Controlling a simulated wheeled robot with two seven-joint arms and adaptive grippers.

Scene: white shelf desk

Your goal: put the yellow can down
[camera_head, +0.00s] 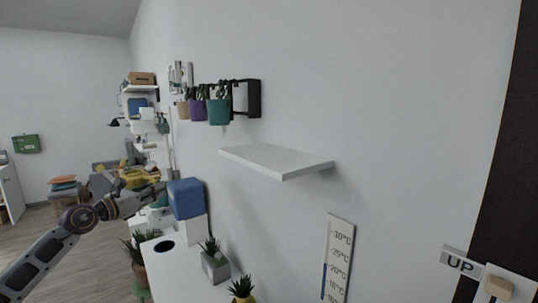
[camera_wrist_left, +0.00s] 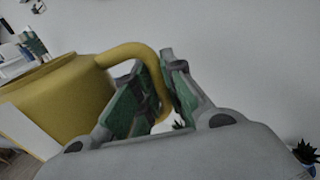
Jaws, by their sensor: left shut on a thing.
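The yellow can (camera_wrist_left: 62,98) fills the left side of the left wrist view. Its curved yellow handle (camera_wrist_left: 135,52) passes between the green-padded fingers of my left gripper (camera_wrist_left: 155,88). The gripper is shut on this handle. In the head view my left gripper (camera_head: 158,190) is at the left, close to the blue box. Yellow (camera_head: 142,175) shows just above it, small and partly hidden by the gripper. My right gripper is not in view.
A blue box (camera_head: 186,198) stands on a white box. The white desk (camera_head: 190,275) below has a dark round spot (camera_head: 164,246) and potted plants (camera_head: 213,262). An empty white wall shelf (camera_head: 275,158) is at centre, below hanging pots (camera_head: 218,112).

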